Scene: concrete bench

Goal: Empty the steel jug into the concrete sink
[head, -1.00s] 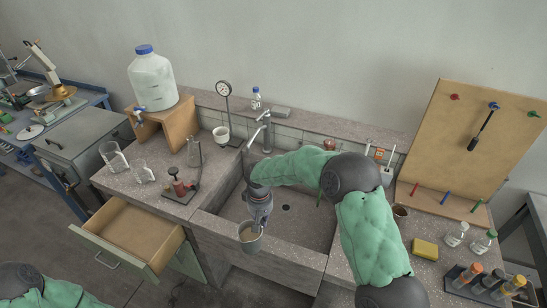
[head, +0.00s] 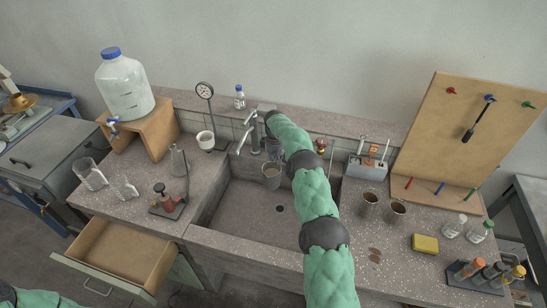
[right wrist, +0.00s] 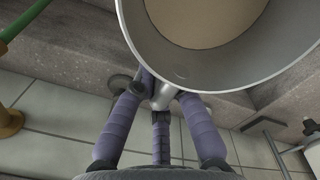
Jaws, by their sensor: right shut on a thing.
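The steel jug (head: 271,183) is held over the back of the concrete sink (head: 245,218), near the tap. It looks roughly upright, and beige-brown content shows inside it. My right gripper (head: 274,157) is shut on the jug, partly hidden by my forearm in the head view. In the right wrist view the jug's wide rim (right wrist: 205,80) fills the top, with beige content inside, and the purple fingers (right wrist: 158,90) meet against its side. The sink floor around the drain looks clear. My left gripper is out of view.
The tap (head: 250,135) stands close beside the jug. Two metal cups (head: 370,205) (head: 397,212) stand right of the sink, near brown spots on the bench. An open drawer (head: 120,250) juts out at left.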

